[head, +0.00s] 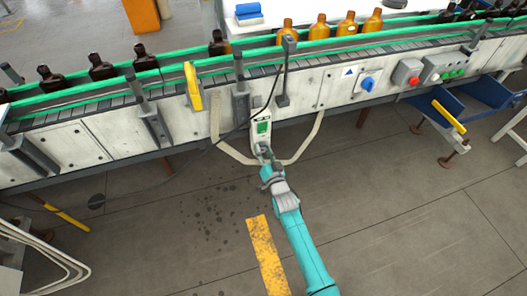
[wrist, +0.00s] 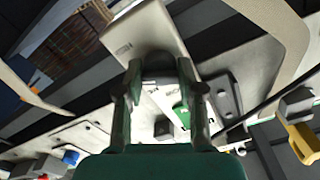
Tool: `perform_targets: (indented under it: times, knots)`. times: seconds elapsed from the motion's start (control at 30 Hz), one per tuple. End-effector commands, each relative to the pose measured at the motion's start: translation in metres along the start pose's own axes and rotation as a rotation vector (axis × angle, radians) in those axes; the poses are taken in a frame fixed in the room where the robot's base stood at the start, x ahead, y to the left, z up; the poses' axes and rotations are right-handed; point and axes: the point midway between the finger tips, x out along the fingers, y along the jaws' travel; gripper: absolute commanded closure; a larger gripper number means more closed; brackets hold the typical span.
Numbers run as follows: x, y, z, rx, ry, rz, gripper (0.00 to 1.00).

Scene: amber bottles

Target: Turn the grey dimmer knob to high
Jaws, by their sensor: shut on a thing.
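A pale control box (head: 257,142) with a green panel hangs at the front of the conveyor, and it fills the middle of the wrist view (wrist: 150,32). The grey dimmer knob (wrist: 158,68) is on its face, between my two fingers. My gripper (head: 267,158) reaches the lower part of the box, and in the wrist view its fingertips (wrist: 160,72) are shut on the knob from both sides. In the head view the gripper hides the knob. The knob's pointer and any marks for high are too dark or covered to read.
The conveyor's white front panels (head: 340,92) carry a blue rotary switch (head: 368,84) and a red button (head: 413,80) to the right. Amber bottles (head: 320,27) stand on the belt between green rails. A dark cable and pale brackets flank the box. The floor in front is open.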

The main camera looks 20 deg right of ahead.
Motion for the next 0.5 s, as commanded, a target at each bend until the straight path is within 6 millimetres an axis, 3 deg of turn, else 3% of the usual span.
perform_targets:
  times: [0.5]
  knots:
    - [0.0002, -0.0001, -0.0002, 0.056, 0.000, 0.000, 0.97]
